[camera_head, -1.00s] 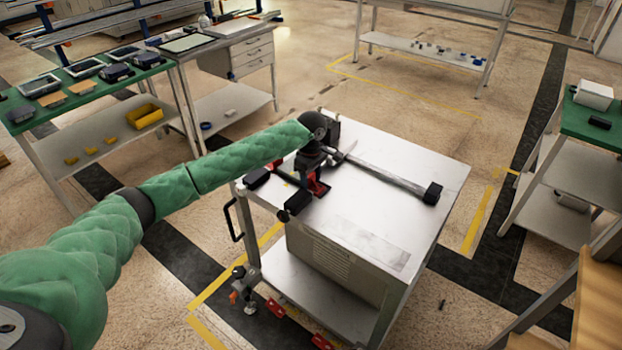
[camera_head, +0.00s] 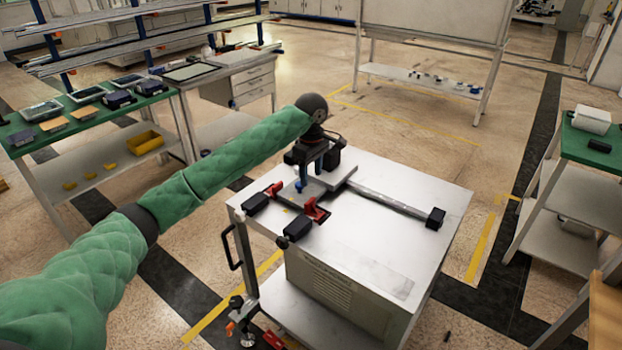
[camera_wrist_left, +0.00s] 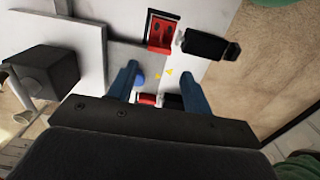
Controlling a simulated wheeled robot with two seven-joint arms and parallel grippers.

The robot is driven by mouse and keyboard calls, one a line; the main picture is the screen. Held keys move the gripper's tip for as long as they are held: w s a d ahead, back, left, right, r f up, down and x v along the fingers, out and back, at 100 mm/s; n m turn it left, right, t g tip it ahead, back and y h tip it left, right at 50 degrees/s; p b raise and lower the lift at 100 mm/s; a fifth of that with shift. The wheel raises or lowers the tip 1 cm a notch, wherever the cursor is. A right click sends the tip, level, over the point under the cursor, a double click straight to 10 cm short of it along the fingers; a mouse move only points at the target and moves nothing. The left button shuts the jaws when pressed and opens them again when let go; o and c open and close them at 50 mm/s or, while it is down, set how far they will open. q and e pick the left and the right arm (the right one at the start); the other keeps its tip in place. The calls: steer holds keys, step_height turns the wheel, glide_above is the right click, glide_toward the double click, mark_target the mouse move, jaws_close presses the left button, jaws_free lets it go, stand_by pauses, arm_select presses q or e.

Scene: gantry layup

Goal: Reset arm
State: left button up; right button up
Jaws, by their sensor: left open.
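My left arm in its green sleeve reaches in from the left in the head view. My left gripper (camera_head: 310,182) points down over the far left part of the metal cart top (camera_head: 385,235). Below the gripper is a fixture with red and black clamps (camera_head: 316,210), and a flat grey plate (camera_head: 338,172). The fixture's red part also shows in the left wrist view (camera_wrist_left: 160,33). My right gripper is not in view.
A metal bar (camera_head: 390,193) with a black end block (camera_head: 435,217) lies across the cart top. A green-topped bench (camera_head: 85,120) with trays stands at left, another green-topped table (camera_head: 590,145) at right. The cart's right half is mostly clear.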

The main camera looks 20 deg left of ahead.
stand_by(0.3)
arm_select(q)
steer(key=w+d+r+m+t, duration=0.25)
steer(key=r+m+t, duration=0.45)
steer(key=r+m, duration=0.75)
steer(key=s+d+f+m+t, duration=0.2)
steer(key=s+d+f+m, duration=0.1)
steer(key=s+d+m, duration=0.3)
steer(key=s+f+n+g, duration=0.1)
steer(key=s+f+g, duration=0.1)
steer(key=s+f, duration=1)
steer(key=s+a+f+n+g, duration=0.1)
steer(key=s+f+n+g, duration=0.1)
steer(key=s+f, duration=1.1)
steer(key=s+f+n+g+h, duration=0.1)
steer(key=s+f+g, duration=0.2)
steer(key=s+f, duration=0.9)
steer(key=s, duration=1)
steer(key=shift+s+a+f, duration=0.15)
steer(key=shift+s+f, duration=0.05)
steer(key=shift+s, duration=0.2)
